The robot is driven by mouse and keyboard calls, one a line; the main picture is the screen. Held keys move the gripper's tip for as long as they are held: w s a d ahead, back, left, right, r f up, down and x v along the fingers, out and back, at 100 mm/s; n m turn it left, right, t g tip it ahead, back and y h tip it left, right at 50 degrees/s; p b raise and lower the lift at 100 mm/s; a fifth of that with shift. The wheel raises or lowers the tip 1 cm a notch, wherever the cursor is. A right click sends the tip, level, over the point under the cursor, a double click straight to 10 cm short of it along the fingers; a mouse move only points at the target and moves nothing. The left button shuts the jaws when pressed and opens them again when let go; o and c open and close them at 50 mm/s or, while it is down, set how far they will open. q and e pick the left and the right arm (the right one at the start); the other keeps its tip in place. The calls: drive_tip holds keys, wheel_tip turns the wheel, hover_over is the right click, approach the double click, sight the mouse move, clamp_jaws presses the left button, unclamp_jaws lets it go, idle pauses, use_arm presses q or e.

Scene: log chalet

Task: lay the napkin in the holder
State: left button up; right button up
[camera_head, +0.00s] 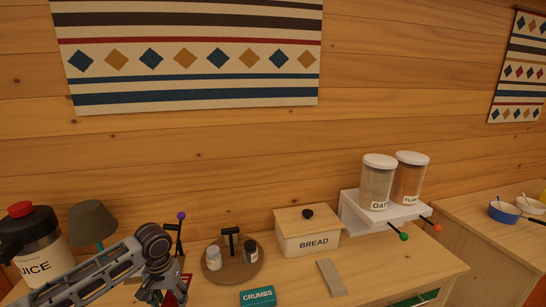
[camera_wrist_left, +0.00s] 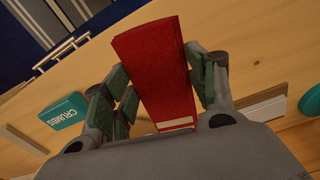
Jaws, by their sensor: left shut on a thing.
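The red folded napkin (camera_wrist_left: 160,70) is between the fingers of my left gripper (camera_wrist_left: 162,88), which is shut on it. In the head view only a small red part of the napkin (camera_head: 178,289) shows beside my left gripper (camera_head: 168,292), low over the table. A black upright with a purple ball (camera_head: 181,216) stands just behind the gripper; its lower part is hidden by my arm. It may be the holder, but I cannot tell surely. My right gripper is not in view.
A round tray (camera_head: 250,272) with two shakers stands right of the gripper, with a teal CRUMBS box (camera_head: 257,296) in front. A BREAD box (camera_head: 307,240) is further right. A lamp (camera_head: 93,220) and JUICE jug (camera_head: 38,240) stand left. A grey strip (camera_head: 331,277) lies at right.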

use_arm(q)
drive_tip(key=shift+m, duration=0.3)
drive_tip(key=d+f, duration=0.1)
drive_tip(key=d, duration=0.1)
drive_tip(key=s+d+f, duration=0.1)
drive_tip(key=d, duration=0.2)
drive_tip(key=s+d+f, duration=0.1)
drive_tip(key=d, duration=0.2)
drive_tip(key=shift+f, duration=0.3)
drive_tip(key=shift+s+d+f, duration=0.1)
drive_tip(key=shift+s+f, duration=0.1)
drive_tip(key=shift+f, duration=0.05)
